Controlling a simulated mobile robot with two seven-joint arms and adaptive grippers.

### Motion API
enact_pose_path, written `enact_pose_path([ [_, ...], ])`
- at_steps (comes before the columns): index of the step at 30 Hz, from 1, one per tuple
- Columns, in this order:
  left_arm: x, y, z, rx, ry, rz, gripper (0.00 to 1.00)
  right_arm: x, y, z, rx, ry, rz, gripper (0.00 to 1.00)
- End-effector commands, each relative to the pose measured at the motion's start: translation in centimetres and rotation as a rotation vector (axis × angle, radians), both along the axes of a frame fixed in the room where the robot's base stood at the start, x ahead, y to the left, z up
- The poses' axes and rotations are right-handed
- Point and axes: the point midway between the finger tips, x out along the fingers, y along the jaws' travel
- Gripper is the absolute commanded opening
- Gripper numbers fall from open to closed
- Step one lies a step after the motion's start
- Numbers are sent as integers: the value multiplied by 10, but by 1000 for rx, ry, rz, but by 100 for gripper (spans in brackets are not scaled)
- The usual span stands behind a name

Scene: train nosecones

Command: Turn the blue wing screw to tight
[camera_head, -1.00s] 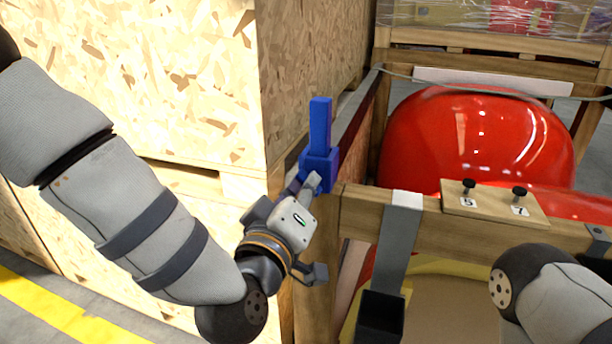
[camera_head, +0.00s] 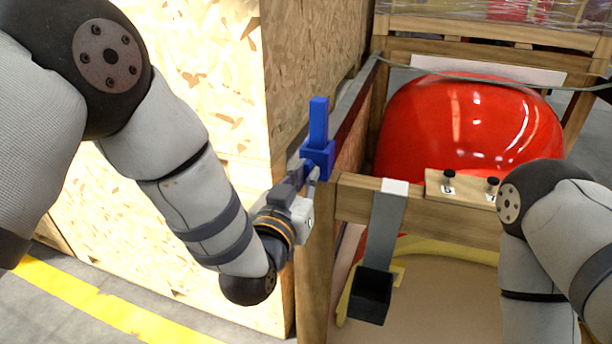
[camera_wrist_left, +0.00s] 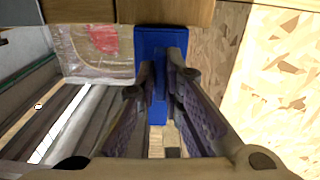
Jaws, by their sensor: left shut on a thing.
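A blue part (camera_head: 318,151) with an upright bar and a block sits at the left corner post of the wooden frame. In the left wrist view, the blue wing screw (camera_wrist_left: 159,82) shows as a narrow fin below a wider blue body. My left gripper (camera_head: 311,177) reaches up to the blue block from below left. Its two fingers (camera_wrist_left: 161,92) lie either side of the fin and are shut on it. The fingers hide part of the fin. My right arm stands at the right of the head view, and its gripper is out of view.
A wooden crate frame (camera_head: 440,222) holds a large red nosecone (camera_head: 470,130). A tall chipboard crate (camera_head: 225,75) stands close on the left. A dark open box (camera_head: 370,296) hangs from a grey strap. A small board (camera_head: 467,190) carries black knobs.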

Motion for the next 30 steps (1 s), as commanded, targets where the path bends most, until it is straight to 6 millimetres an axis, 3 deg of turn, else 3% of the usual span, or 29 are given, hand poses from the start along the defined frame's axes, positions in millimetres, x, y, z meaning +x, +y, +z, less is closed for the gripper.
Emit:
enact_pose_path([
  [21, 0, 0, 1, 59, -21, 0, 0, 4, 0, 3, -1, -14, 0, 45],
  [22, 0, 0, 1, 59, -21, 0, 15, 4, 0, 3, -1, -14, 0, 45],
  [24, 0, 0, 1, 59, -21, 0, 28, 4, 0, 3, -1, -14, 0, 45],
  [30, 0, 0, 0, 58, -20, 1, 28, 3, 0, 3, -1, -13, 0, 45],
])
